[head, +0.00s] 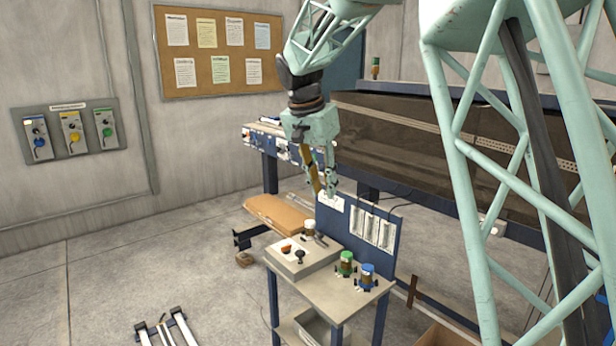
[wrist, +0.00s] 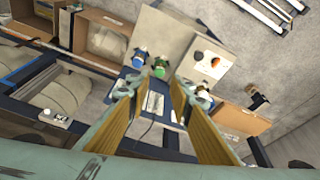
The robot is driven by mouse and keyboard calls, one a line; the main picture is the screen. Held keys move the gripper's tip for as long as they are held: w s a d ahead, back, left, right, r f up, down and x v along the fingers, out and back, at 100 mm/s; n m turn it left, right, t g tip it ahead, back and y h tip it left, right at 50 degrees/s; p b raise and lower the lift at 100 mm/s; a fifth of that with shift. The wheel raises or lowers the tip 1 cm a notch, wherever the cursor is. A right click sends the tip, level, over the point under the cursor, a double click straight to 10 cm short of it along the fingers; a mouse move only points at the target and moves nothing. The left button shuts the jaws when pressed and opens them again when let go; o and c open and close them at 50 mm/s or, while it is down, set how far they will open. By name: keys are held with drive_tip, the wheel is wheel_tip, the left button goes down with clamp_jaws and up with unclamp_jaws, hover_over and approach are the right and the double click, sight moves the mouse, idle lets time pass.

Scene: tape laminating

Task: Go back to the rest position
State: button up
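My gripper (head: 322,186) is at the end of my pale green arm, above the back edge of a small workstation table (head: 335,297). In the wrist view its two yellow-lined fingers (wrist: 160,92) stand apart with nothing between them. Below, the table carries a green-topped spool (head: 346,263), a blue-topped spool (head: 366,276), a white-topped spool (head: 309,229) and a pale control box (head: 301,258) with an orange and a black knob. The gripper touches none of these.
A blue back panel (head: 390,236) with hanging sheets rises behind the table, close to my gripper. A long machine (head: 400,140) stands beyond it. Cardboard boxes (head: 280,214) lie near the floor. The floor (head: 130,270) to the left is mostly clear.

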drive_tip(key=s+d+r+n, duration=0.1)
drive_tip(key=s+d+r, duration=0.25)
drive_tip(key=s, duration=0.55)
drive_tip(key=s+d+r+n+y, duration=0.15)
drive_tip(key=s+d, duration=0.35)
drive_tip(key=s, duration=0.5)
drive_tip(key=s+d+r+n, duration=0.1)
drive_tip(key=s+d+r, duration=0.3)
drive_tip(key=s, duration=0.5)
drive_tip(key=s+d+f+n, duration=0.1)
drive_tip(key=s+f, duration=0.1)
drive_tip(key=s, duration=0.7)
drive_tip(key=s+d+f+n+t, duration=0.1)
drive_tip(key=s+f, duration=0.2)
drive_tip(key=s, duration=0.7)
drive_tip(key=s+d+f+n, duration=0.1)
drive_tip(key=s+d+f, duration=0.1)
drive_tip(key=s, duration=0.7)
drive_tip(key=shift+s+f+y, duration=0.25)
drive_tip(key=shift+f+y, duration=0.05)
drive_tip(key=shift+y, duration=0.05)
drive_tip(key=shift+d, duration=0.1)
drive_tip(key=shift+c, duration=0.7)
